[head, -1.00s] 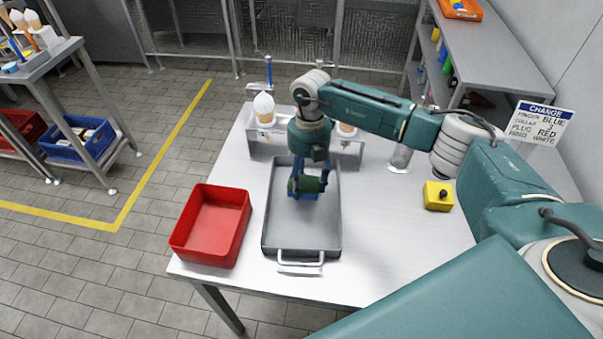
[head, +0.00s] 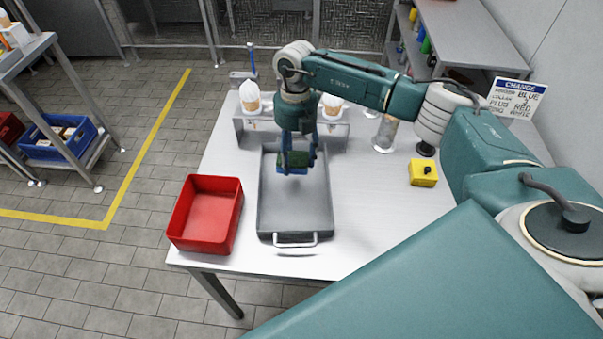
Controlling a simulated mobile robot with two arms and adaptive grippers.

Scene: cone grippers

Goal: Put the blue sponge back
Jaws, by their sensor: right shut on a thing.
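My right gripper (head: 297,165) points down over the far half of the grey tray (head: 296,212). It is shut on a small block with a green face and some blue, which looks like the blue sponge (head: 292,159). The fingers hide part of the sponge. It seems to be held above the tray floor, but the exact height is hard to tell. My left gripper is not in view.
A red bin (head: 206,215) stands left of the tray. A rack (head: 285,138) with white-tipped cones is behind it. A yellow block (head: 423,173) with a black knob and a clear cylinder (head: 385,134) stand to the right. The table front right is clear.

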